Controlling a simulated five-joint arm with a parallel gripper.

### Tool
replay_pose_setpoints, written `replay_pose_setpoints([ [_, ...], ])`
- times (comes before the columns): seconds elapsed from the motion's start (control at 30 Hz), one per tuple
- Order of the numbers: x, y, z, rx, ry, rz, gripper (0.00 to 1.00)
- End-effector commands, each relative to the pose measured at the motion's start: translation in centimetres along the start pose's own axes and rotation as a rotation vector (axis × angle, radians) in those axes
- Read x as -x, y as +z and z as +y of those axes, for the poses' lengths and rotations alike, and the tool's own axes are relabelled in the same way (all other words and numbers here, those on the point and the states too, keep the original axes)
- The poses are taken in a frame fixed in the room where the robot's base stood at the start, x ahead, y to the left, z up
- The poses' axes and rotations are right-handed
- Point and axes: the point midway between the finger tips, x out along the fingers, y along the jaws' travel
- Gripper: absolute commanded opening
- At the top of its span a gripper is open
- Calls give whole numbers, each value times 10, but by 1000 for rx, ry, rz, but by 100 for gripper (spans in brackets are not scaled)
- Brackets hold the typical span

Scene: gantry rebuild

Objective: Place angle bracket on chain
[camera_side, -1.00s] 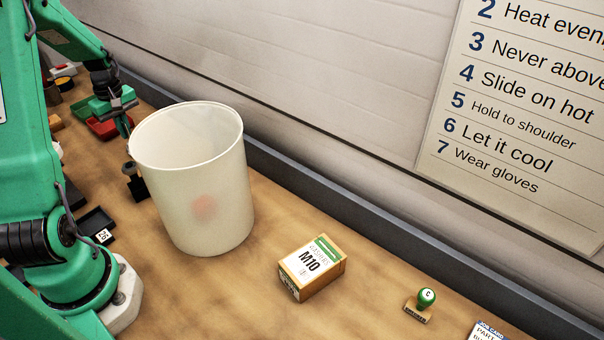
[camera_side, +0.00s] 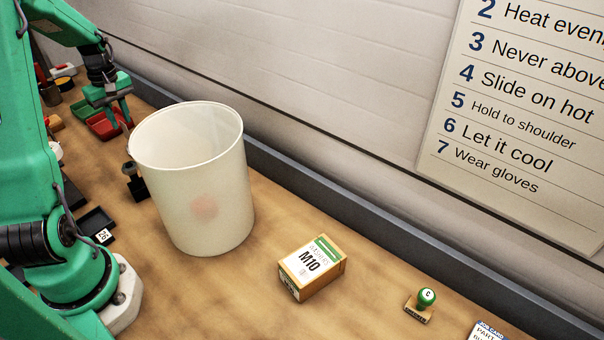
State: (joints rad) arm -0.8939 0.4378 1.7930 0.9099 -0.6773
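My gripper (camera_side: 120,117) points down at the upper left, above the red and green trays and just left of the white bucket's rim. Its fingertips are small and close to the bucket edge, so I cannot tell whether they are open or shut, or hold anything. I cannot make out an angle bracket or a chain in this view. The far left of the bench is partly hidden by my arm, and the bucket hides the bench behind it.
A translucent white bucket (camera_side: 225,178) stands mid-bench, with a reddish blur showing through its wall.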

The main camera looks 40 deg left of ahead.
Motion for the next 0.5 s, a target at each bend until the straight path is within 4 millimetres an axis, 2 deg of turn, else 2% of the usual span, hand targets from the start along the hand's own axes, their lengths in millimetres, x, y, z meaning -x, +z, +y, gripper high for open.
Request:
replay_pose_setpoints([
  [0.3, 53, 0, 0, 0, 2, 3, 24],
  [0.5, 74, 0, 0, 0, 1, 1, 24],
])
